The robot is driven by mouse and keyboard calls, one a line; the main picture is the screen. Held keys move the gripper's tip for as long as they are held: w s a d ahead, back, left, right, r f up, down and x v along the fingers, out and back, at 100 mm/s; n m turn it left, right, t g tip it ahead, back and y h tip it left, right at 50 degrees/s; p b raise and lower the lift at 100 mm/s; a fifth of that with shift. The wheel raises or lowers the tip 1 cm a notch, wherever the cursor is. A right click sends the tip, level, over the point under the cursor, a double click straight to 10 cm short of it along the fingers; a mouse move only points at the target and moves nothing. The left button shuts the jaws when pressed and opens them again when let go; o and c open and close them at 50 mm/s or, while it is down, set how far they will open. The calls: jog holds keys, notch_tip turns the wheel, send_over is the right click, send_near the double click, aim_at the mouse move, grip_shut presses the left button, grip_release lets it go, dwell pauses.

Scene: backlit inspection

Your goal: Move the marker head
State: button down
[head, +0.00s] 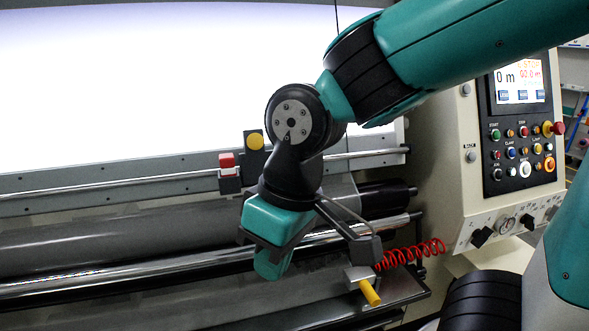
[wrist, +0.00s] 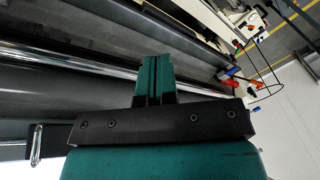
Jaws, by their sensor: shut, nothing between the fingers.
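What looks like the marker head (head: 230,175) is a small dark carriage with a red-and-white top, on the thin rail below the lit panel. A black plate with a round yellow knob (head: 255,143) stands beside it. My gripper (head: 270,264) hangs lower and to the right of the carriage, in front of the rollers, apart from it. In the wrist view its two teal fingers (wrist: 154,80) are together with nothing between them.
The rail (head: 120,190) runs along the bright panel (head: 150,80). Chrome and grey rollers (head: 120,272) lie below. A grey tool with a yellow tip (head: 369,290) and a red coiled hose (head: 412,253) are right of my gripper. A control cabinet (head: 440,180) stands at the right.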

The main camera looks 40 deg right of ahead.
jog(key=w+d+r+m+t+h+p, duration=0.1)
jog(key=w+d+r+m+h, duration=0.15)
jog(key=w, duration=0.35)
jog(key=w+d+r+m+t+h+p, duration=0.1)
jog(key=w+m+h, duration=0.2)
jog(key=w+h, duration=0.15)
jog(key=w+d+r+m+t+h+p, duration=0.1)
jog(key=w+d+r+m+h, duration=0.15)
jog(key=w, duration=0.35)
jog(key=s+d+r+p+x, duration=0.1)
jog(key=p+x, duration=0.3)
jog(key=x, duration=0.7)
jog(key=shift+d, duration=0.7)
jog(key=shift+w, duration=0.15)
